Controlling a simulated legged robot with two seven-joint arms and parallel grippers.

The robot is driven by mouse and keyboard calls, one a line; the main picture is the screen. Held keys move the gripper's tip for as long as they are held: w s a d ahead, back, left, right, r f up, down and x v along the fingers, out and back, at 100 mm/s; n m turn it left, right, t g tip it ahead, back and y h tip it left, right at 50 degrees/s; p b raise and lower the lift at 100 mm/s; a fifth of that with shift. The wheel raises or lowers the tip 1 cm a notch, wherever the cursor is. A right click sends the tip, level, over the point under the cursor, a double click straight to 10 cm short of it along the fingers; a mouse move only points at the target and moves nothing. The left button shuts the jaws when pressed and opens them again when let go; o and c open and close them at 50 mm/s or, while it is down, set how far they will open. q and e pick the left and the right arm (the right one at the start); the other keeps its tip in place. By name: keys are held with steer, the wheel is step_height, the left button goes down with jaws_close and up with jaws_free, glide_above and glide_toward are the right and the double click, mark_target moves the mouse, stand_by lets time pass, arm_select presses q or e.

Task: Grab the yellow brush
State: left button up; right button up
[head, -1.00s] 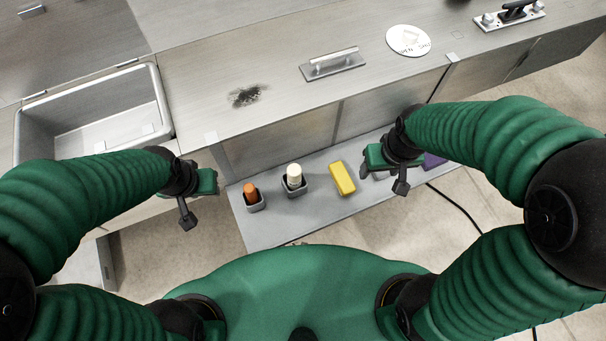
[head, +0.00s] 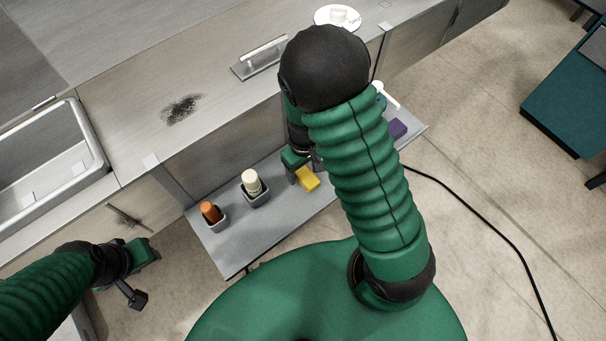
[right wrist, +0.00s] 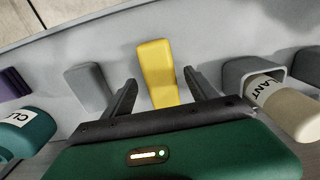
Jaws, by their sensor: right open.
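The yellow brush (head: 308,179) lies on the grey shelf (head: 240,235) below the counter, partly covered by my right gripper in the head view. In the right wrist view the brush (right wrist: 156,70) is upright in the picture, between the two dark fingers of my right gripper (right wrist: 160,80). The fingers are open, with a gap on both sides of the brush. In the head view my right gripper (head: 297,168) is low over the shelf, partly hidden by its own arm. My left gripper (head: 145,274) hangs at the lower left, away from the brush; its finger gap is unclear.
An orange-capped bottle (head: 210,212) and a cream bottle (head: 251,182) stand in grey holders left of the brush. A grey block (right wrist: 88,88), a teal bottle (right wrist: 27,132) and a purple item (head: 397,129) are on its other side. The counter edge runs behind the shelf.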

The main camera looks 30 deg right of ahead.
steer(key=shift+d+f, duration=0.25)
steer(key=shift+f, duration=0.65)
steer(key=shift+a+r, duration=0.1)
steer(key=shift+a, duration=0.1)
steer(key=shift+c, duration=0.2)
steer(key=shift+a+r, duration=0.1)
steer(key=shift+a, duration=0.2)
steer(key=c, duration=1)
steer(key=shift+d, duration=0.25)
jaws_close()
